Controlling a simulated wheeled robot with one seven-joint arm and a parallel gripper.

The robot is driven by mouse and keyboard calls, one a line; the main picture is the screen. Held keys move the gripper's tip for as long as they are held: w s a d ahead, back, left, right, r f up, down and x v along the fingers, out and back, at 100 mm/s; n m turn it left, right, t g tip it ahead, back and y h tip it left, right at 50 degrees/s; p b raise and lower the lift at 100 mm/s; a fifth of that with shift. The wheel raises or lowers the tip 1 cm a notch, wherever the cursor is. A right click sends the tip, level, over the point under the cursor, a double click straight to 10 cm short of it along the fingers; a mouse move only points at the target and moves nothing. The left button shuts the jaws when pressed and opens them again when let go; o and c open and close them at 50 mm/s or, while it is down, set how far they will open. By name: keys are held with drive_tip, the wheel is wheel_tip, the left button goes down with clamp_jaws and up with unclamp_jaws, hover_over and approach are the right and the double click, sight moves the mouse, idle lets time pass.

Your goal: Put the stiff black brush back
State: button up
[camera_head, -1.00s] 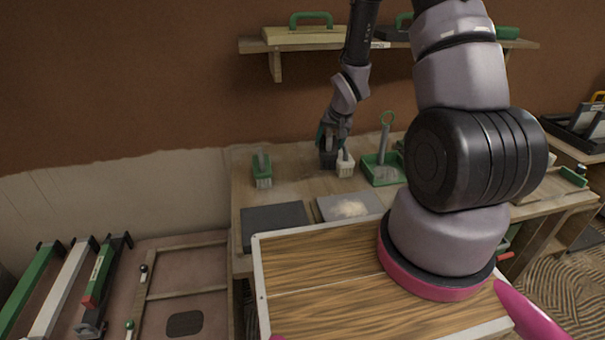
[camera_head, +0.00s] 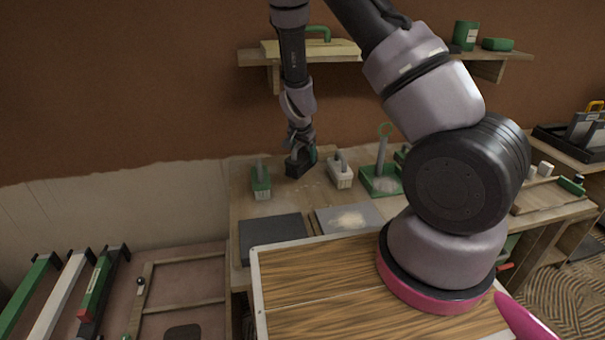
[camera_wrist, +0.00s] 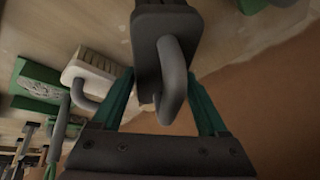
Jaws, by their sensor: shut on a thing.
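The stiff black brush (camera_head: 298,166) is in my gripper (camera_head: 301,150), over the workbench between the green brush and the white brush. In the wrist view the black brush (camera_wrist: 150,35) has a grey looped handle, which sits between the two green fingers of my gripper (camera_wrist: 165,100). My gripper is shut on this brush. The brush's underside is hidden in the wrist view, and I cannot tell whether it touches the bench.
A green brush (camera_head: 261,183) stands to the left and a white brush (camera_head: 341,176) to the right. A green tray (camera_head: 378,184) is farther right. A dark slab (camera_head: 272,235) and a grey board with pale powder (camera_head: 347,218) lie in front. A wall shelf (camera_head: 262,57) is above.

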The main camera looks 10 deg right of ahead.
sight(303, 168)
drive_tip(key=shift+f, duration=2.95)
drive_tip(key=shift+f, duration=0.1)
drive_tip(key=o, duration=1.5)
